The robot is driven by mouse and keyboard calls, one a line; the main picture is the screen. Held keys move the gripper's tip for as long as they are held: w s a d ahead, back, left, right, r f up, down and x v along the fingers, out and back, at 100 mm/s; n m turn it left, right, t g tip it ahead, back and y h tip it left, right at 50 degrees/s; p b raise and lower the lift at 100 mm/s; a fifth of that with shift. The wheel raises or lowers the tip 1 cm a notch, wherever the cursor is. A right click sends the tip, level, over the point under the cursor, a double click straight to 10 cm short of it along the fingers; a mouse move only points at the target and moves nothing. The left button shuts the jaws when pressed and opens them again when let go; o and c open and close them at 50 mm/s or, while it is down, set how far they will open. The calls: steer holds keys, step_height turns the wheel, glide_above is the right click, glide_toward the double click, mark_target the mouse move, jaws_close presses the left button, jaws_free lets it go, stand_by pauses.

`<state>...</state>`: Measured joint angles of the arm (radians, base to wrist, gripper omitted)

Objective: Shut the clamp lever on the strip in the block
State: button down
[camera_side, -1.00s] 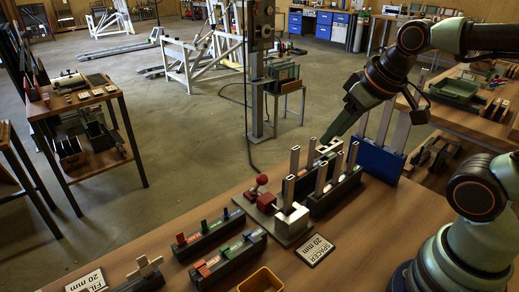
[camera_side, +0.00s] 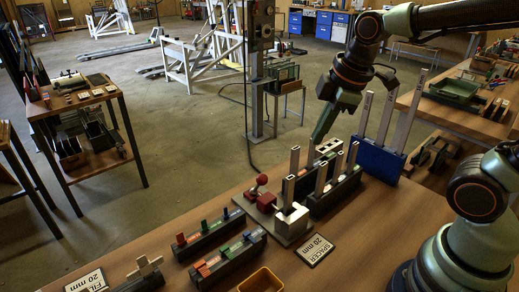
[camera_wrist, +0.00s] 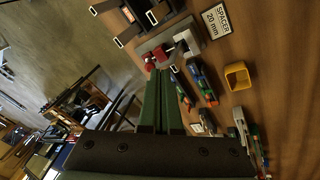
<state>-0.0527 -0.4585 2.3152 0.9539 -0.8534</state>
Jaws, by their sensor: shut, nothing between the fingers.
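The clamp block (camera_side: 291,222) is a pale block on a grey base plate at the table's far edge in the side view. An upright grey strip (camera_side: 289,190) stands in it. The clamp lever has a red knob (camera_side: 262,180) standing raised above a red body (camera_side: 265,203), left of the strip. The wrist view also shows the pale block (camera_wrist: 190,42) and the red clamp parts (camera_wrist: 160,52). My gripper (camera_side: 313,146) is shut and empty, its green fingers pointing down behind and right of the clamp. Its fingertips (camera_wrist: 159,72) show in the wrist view.
A black rack (camera_side: 335,193) of upright strips stands right beside the clamp, and a blue rack (camera_side: 380,160) with taller strips is farther right. Dark holders (camera_side: 228,262) with coloured pieces, a yellow bin (camera_side: 262,281) and a spacer card (camera_side: 315,250) lie in front.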

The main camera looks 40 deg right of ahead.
mark_target(258, 185)
steer(key=w+a+f+n+g, duration=0.2)
steer(key=w+f+n, duration=0.1)
steer(key=n, duration=0.8)
steer(key=w+a+f+n+g, duration=0.2)
steer(key=w+f+n, duration=0.1)
steer(key=n, duration=0.9)
steer(key=shift+a+f+n, duration=0.3)
steer(key=shift+a+f, duration=0.1)
steer(key=shift+f, duration=0.3)
steer(key=f, duration=0.9)
steer(key=shift+s+a+f, duration=0.2)
steer(key=shift+a+f, duration=0.1)
steer(key=shift+f, duration=0.1)
steer(key=w, duration=0.3)
steer(key=shift+d+r, duration=0.25)
steer(key=shift+r, duration=0.05)
steer(key=shift+w+d+r, duration=0.15)
steer(key=shift+w+r, duration=0.05)
steer(key=shift+w, duration=0.25)
